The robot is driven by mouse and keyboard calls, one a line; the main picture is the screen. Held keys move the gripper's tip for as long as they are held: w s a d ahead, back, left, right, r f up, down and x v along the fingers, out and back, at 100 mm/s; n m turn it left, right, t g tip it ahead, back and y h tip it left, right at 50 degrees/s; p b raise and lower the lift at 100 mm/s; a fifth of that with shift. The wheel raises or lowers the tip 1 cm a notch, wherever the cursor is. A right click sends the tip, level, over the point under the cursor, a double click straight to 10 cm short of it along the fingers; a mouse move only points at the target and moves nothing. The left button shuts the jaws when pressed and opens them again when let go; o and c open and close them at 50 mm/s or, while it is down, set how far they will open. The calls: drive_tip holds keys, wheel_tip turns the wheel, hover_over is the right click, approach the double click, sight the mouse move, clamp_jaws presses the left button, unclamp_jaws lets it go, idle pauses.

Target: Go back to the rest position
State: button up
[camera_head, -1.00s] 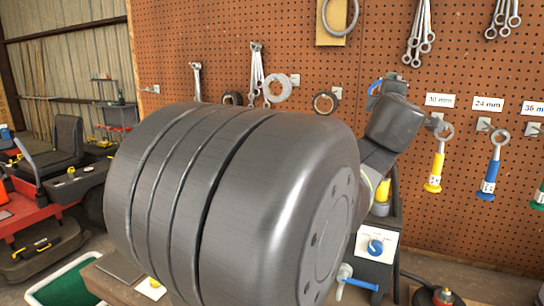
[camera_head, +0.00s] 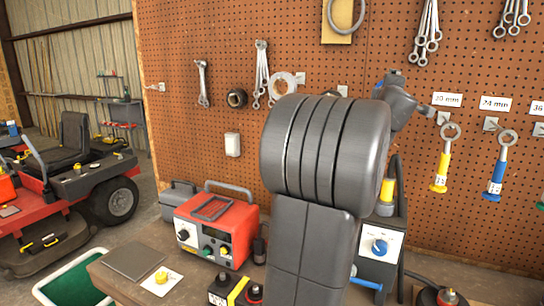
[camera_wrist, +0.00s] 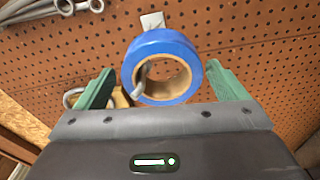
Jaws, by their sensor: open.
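My gripper (camera_wrist: 162,88) shows in the wrist view as two green fingers spread wide apart, with nothing between them held. A blue tape roll (camera_wrist: 134,66) hangs on a metal hook on the pegboard, just beyond and between the fingertips. I cannot tell whether a finger touches it. The gripper fingers are hidden there behind my wrist.
The pegboard (camera_head: 200,140) holds wrenches, tape rolls, and yellow (camera_head: 441,170) and blue (camera_head: 495,178) handled wrenches right of my arm. A red charger (camera_head: 222,226) stands on the workbench (camera_head: 125,293) close left of my arm. A red mower (camera_head: 70,220) stands at left.

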drive_tip(key=shift+s+a+r, duration=0.15)
drive_tip(key=shift+s+r, duration=0.05)
drive_tip(key=shift+s, duration=0.05)
drive_tip(key=a+r+p+v, duration=0.1)
drive_tip(key=v, duration=1)
drive_tip(key=shift+r, duration=0.4)
idle(1.6)
drive_tip(key=shift+a, duration=0.15)
